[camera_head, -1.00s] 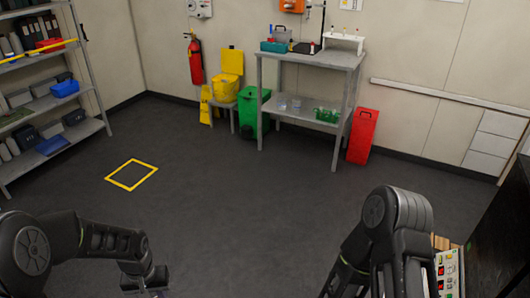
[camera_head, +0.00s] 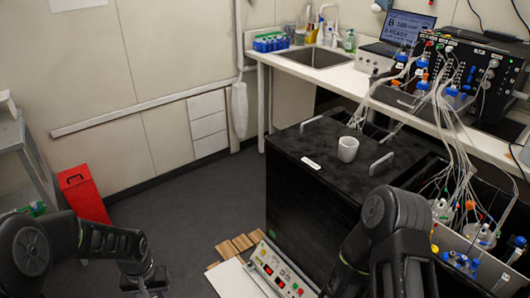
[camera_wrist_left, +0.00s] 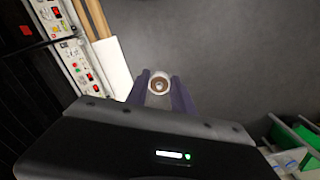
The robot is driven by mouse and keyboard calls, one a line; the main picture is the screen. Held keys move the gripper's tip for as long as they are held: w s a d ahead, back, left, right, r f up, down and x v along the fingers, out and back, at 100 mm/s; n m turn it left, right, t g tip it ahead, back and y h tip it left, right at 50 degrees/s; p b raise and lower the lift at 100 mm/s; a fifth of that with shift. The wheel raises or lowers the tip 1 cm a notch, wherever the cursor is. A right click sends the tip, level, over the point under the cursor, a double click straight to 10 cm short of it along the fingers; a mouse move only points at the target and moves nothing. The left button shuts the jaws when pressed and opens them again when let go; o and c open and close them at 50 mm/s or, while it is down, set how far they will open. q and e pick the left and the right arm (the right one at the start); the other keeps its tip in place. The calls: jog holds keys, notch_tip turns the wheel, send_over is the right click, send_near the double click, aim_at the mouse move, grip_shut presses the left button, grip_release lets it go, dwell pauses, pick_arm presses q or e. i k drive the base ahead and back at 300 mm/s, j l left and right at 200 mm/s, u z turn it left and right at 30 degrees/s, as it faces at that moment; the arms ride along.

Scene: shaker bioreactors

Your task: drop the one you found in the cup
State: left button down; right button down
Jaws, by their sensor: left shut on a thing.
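A white cup (camera_head: 348,149) stands upright on the black top of a cabinet, right of the middle in the head view. My left gripper (camera_head: 150,283) is low at the left in the head view, well away from the cup and above the floor. In the left wrist view my left gripper (camera_wrist_left: 160,92) is shut on a small round thing (camera_wrist_left: 158,84), seen end-on with a pale rim and brownish centre. What it is cannot be told. My right arm shows at the lower right of the head view, but its gripper is out of view.
The black cabinet (camera_head: 300,195) has two grey handles beside the cup. A control panel (camera_head: 282,270) with red displays is below it. Tubes and bottles (camera_head: 482,236) crowd the right. A red bin (camera_head: 82,192) stands at left. Open floor (camera_head: 195,210) lies between.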

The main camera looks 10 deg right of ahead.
aim_at(343, 159)
jog(key=i+j+z, duration=0.15)
jog(key=z, duration=0.35)
jog(key=i+j+z, duration=0.3)
jog(key=z, duration=0.15)
jog(key=i+j+z, duration=0.15)
jog(key=j+z, duration=0.2)
jog(key=z, duration=0.15)
jog(key=i+j+z, duration=0.1)
jog(key=j+z, duration=0.25)
jog(key=z, duration=0.15)
jog(key=j+z, duration=0.8)
jog(key=i+j+z, duration=0.1)
jog(key=j+z, duration=0.2)
